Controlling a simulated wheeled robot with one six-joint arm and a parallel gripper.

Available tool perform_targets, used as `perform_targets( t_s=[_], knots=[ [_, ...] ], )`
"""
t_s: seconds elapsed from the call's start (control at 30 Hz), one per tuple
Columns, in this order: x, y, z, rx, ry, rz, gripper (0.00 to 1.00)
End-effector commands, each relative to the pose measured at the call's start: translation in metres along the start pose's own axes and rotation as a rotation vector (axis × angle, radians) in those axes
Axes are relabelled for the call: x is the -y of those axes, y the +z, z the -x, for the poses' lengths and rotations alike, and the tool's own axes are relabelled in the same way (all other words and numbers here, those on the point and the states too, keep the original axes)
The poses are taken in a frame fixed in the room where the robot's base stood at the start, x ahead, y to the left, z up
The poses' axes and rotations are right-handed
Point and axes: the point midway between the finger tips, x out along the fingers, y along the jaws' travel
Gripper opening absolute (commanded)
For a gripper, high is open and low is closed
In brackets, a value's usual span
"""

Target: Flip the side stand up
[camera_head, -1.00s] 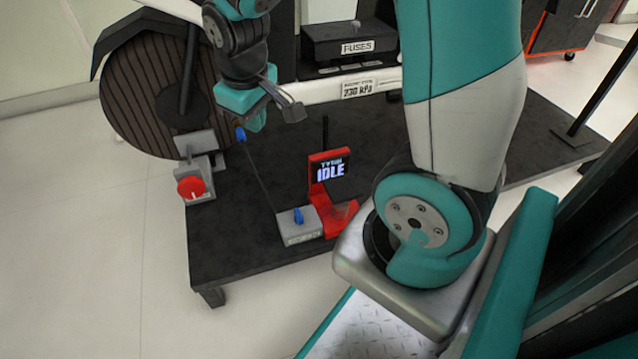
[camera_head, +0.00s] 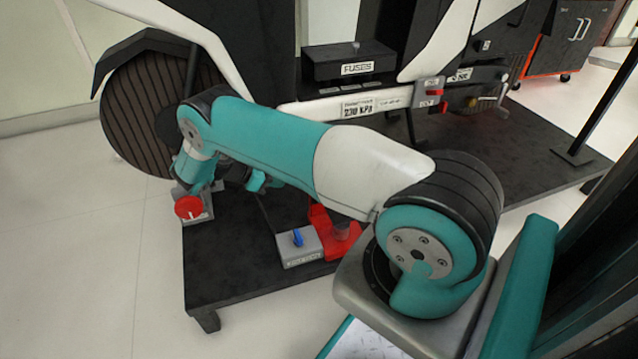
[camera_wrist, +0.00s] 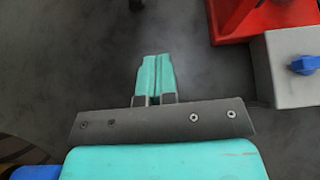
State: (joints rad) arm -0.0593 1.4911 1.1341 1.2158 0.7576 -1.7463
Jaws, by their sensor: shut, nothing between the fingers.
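My gripper (camera_head: 258,182) is low over the dark platform, left of the red stand, partly behind my own arm in the head view. In the wrist view its two teal fingers (camera_wrist: 155,78) are together with nothing between them, over bare dark floor. I cannot clearly pick out the side stand now; my arm covers much of the area below the bike's frame. A blue piece (camera_wrist: 35,173) shows at the lower left edge of the wrist view; I cannot tell what it belongs to.
A grey box with a blue knob (camera_head: 298,237) adjoins the red stand (camera_head: 342,240), close to my gripper's right; the box also shows in the wrist view (camera_wrist: 285,75). A red knob (camera_head: 188,207) is at the left, near the ribbed wheel (camera_head: 135,120). A fuse box (camera_head: 350,62) is behind.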

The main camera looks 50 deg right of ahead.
Motion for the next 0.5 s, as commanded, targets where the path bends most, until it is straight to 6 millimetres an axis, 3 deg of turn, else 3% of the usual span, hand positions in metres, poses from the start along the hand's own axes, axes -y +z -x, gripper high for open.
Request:
perform_targets(
  t_s=[0.37, 0.5],
  knots=[
    [0.001, -0.001, -0.003, 0.005, -0.003, 0.007, 0.0],
    [0.001, -0.002, -0.013, 0.006, -0.004, 0.007, 0.0]
  ],
)
